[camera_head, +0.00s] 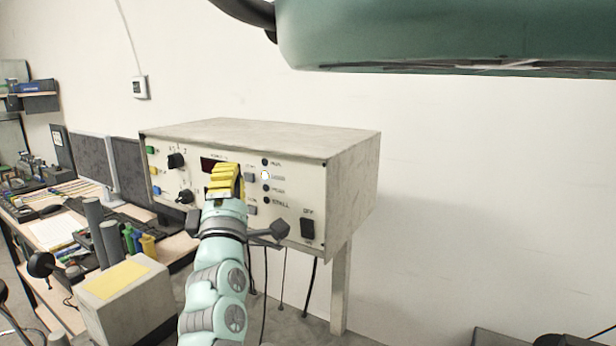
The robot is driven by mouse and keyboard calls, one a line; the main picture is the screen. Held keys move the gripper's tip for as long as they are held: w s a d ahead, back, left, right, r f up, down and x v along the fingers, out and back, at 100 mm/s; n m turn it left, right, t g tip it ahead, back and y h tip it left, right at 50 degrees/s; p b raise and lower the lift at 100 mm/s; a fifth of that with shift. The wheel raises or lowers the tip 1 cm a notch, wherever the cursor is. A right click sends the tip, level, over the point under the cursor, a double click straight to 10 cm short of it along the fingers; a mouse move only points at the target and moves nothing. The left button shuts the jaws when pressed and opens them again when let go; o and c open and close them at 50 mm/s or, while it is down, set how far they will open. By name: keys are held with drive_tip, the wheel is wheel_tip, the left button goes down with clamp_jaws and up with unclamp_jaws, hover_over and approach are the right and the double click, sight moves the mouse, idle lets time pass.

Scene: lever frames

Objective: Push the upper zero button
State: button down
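A pale control box (285,190) has a front panel of buttons, knobs and a dark red display (208,164). Two grey square buttons sit right of the display, an upper one (250,177) and a lower one (252,210); their small labels are too blurred to read. My gripper (225,180), with yellow fingers, is in front of the panel, just left of the grey buttons, and hides part of the panel's middle. I cannot tell whether it touches the panel. The gap between the fingers is not clear from this angle.
Round indicators (266,187) run down the panel, with a black OFF switch (307,229) at lower right. Black knobs (176,160) and coloured buttons (155,171) are at left. Monitors (95,165) and a cluttered bench stand left. Wall space right of the box is clear.

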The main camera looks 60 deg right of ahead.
drive_tip(key=shift+d+f+b, duration=0.1)
drive_tip(key=shift+d+b, duration=0.1)
drive_tip(key=shift+b, duration=0.25)
drive_tip(key=shift+d, duration=0.2)
drive_tip(key=shift+w+d+b, duration=0.1)
drive_tip(key=shift+d+b, duration=0.25)
drive_tip(key=shift+b, duration=0.05)
idle(0.8)
drive_tip(key=shift+a, duration=0.1)
drive_tip(key=shift+a+b, duration=0.5)
drive_tip(key=shift+a, duration=0.15)
drive_tip(key=shift+a, duration=0.1)
